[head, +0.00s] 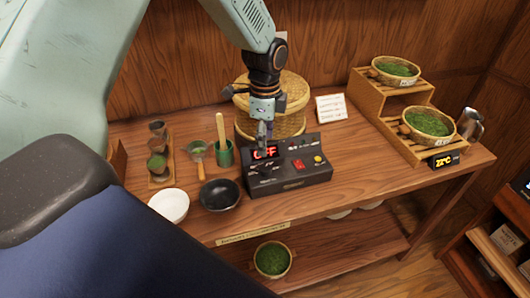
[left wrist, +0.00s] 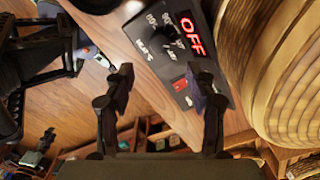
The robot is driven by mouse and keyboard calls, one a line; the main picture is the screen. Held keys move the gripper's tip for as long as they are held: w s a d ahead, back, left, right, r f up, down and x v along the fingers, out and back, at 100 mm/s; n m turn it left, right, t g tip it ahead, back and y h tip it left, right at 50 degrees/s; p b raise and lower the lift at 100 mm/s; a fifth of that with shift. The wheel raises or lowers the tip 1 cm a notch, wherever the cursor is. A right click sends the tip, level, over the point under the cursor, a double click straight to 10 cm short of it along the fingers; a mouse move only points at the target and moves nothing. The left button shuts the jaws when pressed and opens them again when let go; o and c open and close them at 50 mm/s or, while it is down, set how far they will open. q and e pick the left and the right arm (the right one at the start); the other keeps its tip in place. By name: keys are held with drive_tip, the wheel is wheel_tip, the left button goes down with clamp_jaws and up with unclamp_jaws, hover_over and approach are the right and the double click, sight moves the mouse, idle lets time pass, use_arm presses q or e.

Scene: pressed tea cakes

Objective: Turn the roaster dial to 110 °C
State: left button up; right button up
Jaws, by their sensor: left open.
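The black roaster control box (head: 290,172) stands on the wooden table in the head view. Its lit red display (head: 266,152) reads OFF, and the display also shows in the left wrist view (left wrist: 191,34). The dial (left wrist: 164,36) lies beside the display, with small white temperature marks around it that are partly too blurred to read. My left gripper (head: 263,138) points down over the left part of the box, in front of the display. In the left wrist view my left gripper (left wrist: 162,88) has its two fingers apart with nothing between them. The dial is apart from both fingers there.
A red switch (head: 298,164) and a yellow button (head: 318,159) sit on the box. A black bowl (head: 221,196) and white bowl (head: 170,205) stand to its left. A green cup (head: 226,154) and stacked woven baskets (head: 290,90) are close by.

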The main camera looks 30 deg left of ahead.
use_arm(q)
drive_tip(key=shift+r, duration=1.35)
